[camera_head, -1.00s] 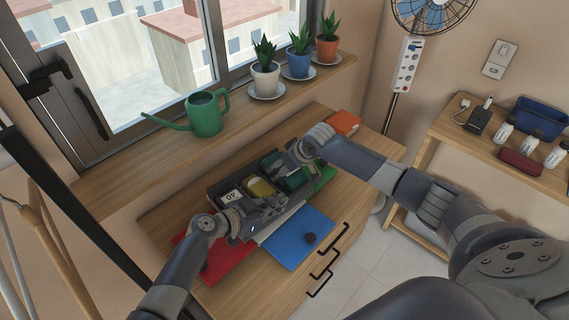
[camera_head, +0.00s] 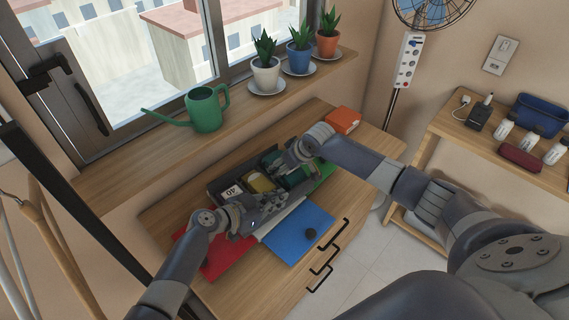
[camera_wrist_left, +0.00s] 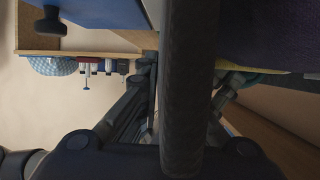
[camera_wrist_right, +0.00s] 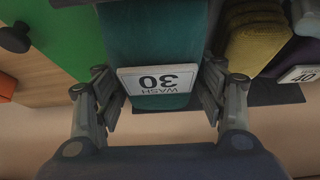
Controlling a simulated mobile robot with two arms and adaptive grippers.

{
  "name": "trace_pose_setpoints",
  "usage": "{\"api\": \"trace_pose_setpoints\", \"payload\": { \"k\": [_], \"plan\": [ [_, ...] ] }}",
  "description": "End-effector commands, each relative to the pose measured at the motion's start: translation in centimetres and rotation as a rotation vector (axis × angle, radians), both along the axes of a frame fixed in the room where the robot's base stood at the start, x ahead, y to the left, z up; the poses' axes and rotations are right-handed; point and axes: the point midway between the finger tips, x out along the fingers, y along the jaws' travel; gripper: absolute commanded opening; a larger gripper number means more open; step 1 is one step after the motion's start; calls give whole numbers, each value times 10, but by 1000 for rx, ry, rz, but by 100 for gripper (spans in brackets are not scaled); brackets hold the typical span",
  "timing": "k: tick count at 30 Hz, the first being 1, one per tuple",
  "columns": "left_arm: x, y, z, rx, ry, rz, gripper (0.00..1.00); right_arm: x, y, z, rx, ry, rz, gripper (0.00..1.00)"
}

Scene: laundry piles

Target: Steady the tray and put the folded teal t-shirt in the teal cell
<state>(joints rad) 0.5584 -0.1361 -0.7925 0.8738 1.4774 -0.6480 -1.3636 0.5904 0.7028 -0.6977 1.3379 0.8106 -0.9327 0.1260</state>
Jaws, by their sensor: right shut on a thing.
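The dark grey tray (camera_head: 214,184) lies on the wooden dresser top below the window. My right gripper (camera_head: 291,161) is at the tray's right part. In the right wrist view its fingers stand on both sides of the folded teal t-shirt (camera_wrist_right: 155,35), shut on it, with a white "WASH 30" card (camera_wrist_right: 158,79) in front. My left gripper (camera_head: 262,213) is at the tray's near side. In the left wrist view a dark bar, seemingly the tray's wall (camera_wrist_left: 183,80), runs between its parted fingers; contact is unclear. The teal cell is mostly hidden by my right gripper.
Yellow cloth (camera_head: 260,182) lies in the tray beside a "40" card (camera_head: 232,191). Red (camera_head: 222,257), blue (camera_head: 296,236) and green (camera_head: 325,171) flat pieces lie around it. An orange box (camera_head: 342,120) stands at the back right. A watering can (camera_head: 206,108) is on the sill.

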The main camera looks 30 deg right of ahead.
Motion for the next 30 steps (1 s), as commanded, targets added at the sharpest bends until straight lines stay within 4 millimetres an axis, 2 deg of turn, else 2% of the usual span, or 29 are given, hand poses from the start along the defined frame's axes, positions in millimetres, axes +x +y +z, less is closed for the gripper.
{"api": "trace_pose_setpoints", "payload": {
  "k": [11, 12, 15, 26, 30],
  "plan": [
    [0, 0, 0, 0, 0, 1, 0, 0, 0, -8, -1, 0, -1, 37],
    [0, 0, 0, 0, 0, 1, 0, 0, 0, -8, -1, 0, -1, 67],
    [0, 0, 0, 0, 0, 1, 0, 0, 0, -8, -1, 0, -1, 88],
    [0, 0, 0, 0, 0, 1, 0, 0, 0, -8, -1, 2, -1, 88],
    [0, 0, 0, 0, 0, 1, 0, 0, 0, -1, 0, -1, 0, 88]
  ]
}}
